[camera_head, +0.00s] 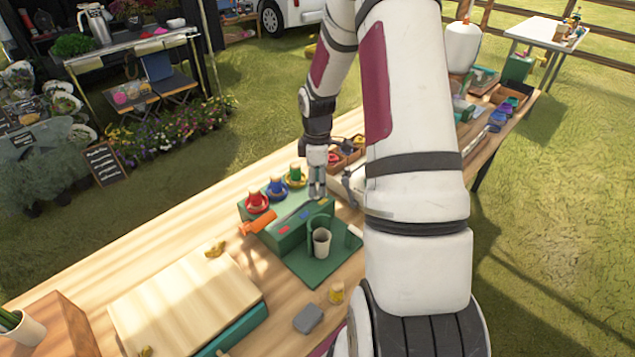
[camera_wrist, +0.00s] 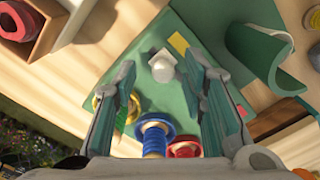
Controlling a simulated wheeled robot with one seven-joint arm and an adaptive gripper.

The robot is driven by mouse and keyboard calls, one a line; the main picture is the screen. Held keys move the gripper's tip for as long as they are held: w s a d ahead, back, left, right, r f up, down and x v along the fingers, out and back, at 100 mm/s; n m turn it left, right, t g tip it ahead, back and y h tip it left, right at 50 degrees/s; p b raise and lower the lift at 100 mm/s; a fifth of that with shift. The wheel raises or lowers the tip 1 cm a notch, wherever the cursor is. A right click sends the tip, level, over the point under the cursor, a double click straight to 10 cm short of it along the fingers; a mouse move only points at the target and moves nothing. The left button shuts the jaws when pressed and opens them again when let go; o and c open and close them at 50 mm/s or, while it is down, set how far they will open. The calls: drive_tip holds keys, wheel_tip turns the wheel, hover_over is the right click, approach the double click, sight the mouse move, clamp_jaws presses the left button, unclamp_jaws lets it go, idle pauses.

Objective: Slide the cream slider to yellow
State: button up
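A green box (camera_head: 285,232) stands on the wooden table, with red, blue and yellow marks on its side nearest the camera. In the wrist view, the cream slider is a round pale knob (camera_wrist: 163,70) on a small square base, on the green surface. A yellow patch (camera_wrist: 179,43) lies just up and right of it, close by. My gripper (camera_wrist: 160,84) is open, one finger on each side of the knob, with visible gaps. In the head view, my gripper (camera_head: 317,189) is over the right end of the box and the slider cannot be made out.
A curved green holder (camera_wrist: 262,55) is to the right in the wrist view. A pale cup (camera_head: 321,241) stands in front of the box.

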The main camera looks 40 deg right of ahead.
sight(317, 187)
wheel_tip(317, 187, up, 11)
drive_tip(key=shift+r, duration=0.2)
idle(0.6)
drive_tip(key=s+a+r+m+t+h, duration=0.2)
drive_tip(key=s+a+r+m, duration=0.25)
drive_tip(key=a+r, duration=0.9)
drive_tip(key=s+a+r+m+t+y, duration=0.1)
drive_tip(key=s+a+r+m, duration=0.1)
drive_tip(key=s+a, duration=0.4)
drive_tip(key=s+a+r+m+t+y, duration=0.1)
drive_tip(key=s+a+r+m+t, duration=0.1)
drive_tip(key=s+a, duration=0.4)
drive_tip(key=s+r+m, duration=0.1)
drive_tip(key=s, duration=0.2)
drive_tip(key=shift+r, duration=0.4)
drive_tip(key=shift+d, duration=0.15)
